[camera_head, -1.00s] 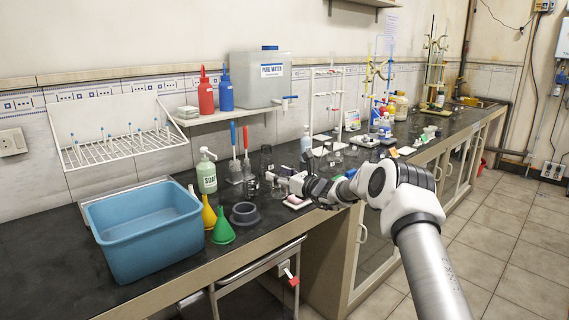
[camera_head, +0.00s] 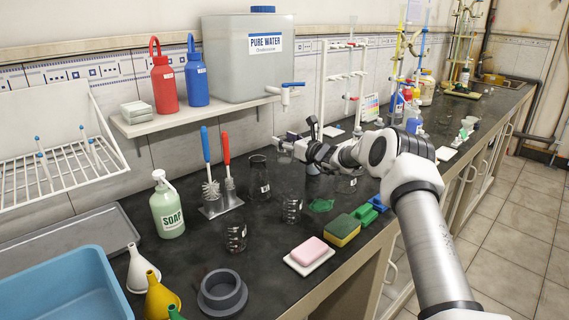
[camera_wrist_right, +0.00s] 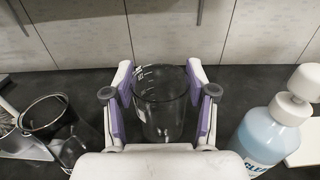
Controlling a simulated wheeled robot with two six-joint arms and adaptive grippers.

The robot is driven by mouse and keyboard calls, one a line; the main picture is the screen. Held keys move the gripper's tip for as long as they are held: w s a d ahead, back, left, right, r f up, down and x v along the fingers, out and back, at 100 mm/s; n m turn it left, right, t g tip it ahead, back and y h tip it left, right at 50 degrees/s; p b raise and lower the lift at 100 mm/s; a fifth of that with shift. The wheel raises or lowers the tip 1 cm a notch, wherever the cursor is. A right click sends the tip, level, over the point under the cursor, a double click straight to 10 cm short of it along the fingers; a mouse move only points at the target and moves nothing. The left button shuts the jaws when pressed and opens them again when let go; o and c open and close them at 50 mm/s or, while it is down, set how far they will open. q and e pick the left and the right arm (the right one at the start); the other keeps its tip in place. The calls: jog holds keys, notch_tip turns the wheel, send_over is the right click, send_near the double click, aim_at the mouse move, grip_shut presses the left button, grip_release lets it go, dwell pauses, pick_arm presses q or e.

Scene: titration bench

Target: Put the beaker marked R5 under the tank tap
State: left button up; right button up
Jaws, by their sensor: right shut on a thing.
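My right gripper (camera_head: 292,147) reaches in over the bench near the wall, below and close to the tank tap (camera_head: 290,86). In the right wrist view its purple-padded fingers (camera_wrist_right: 163,103) are shut around a clear glass beaker (camera_wrist_right: 160,120), which looks upright. No R5 mark is readable on it, and I cannot tell whether its base touches the bench. The tap sticks out from the right side of the white PURE WATER tank (camera_head: 225,75). My left gripper is not in view.
Other glass beakers stand on the bench, one (camera_head: 259,178) left of the gripper, others (camera_head: 235,236) (camera_head: 291,209) nearer the front. A blue bottle (camera_wrist_right: 262,135) stands right of the gripper. A pink soap (camera_head: 309,251), sponge (camera_head: 342,230) and brush stand (camera_head: 220,205) are nearby.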

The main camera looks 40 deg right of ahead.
aim_at(290, 161)
notch_tip(290, 161, down, 7)
jog(key=shift+d+f, duration=0.1)
jog(key=shift+d, duration=0.05)
jog(key=shift+s, duration=0.1)
jog(key=o, duration=1.2)
jog(key=shift+c, duration=0.2)
jog(key=shift+r, duration=0.2)
jog(key=s, duration=0.7)
jog(key=s+p, duration=0.1)
jog(key=s, duration=0.3)
jog(key=shift+s+d, duration=0.2)
jog(key=shift+d, duration=0.05)
jog(key=shift+s+a+f, duration=0.1)
jog(key=shift+s+a, duration=0.05)
jog(key=shift+s, duration=0.1)
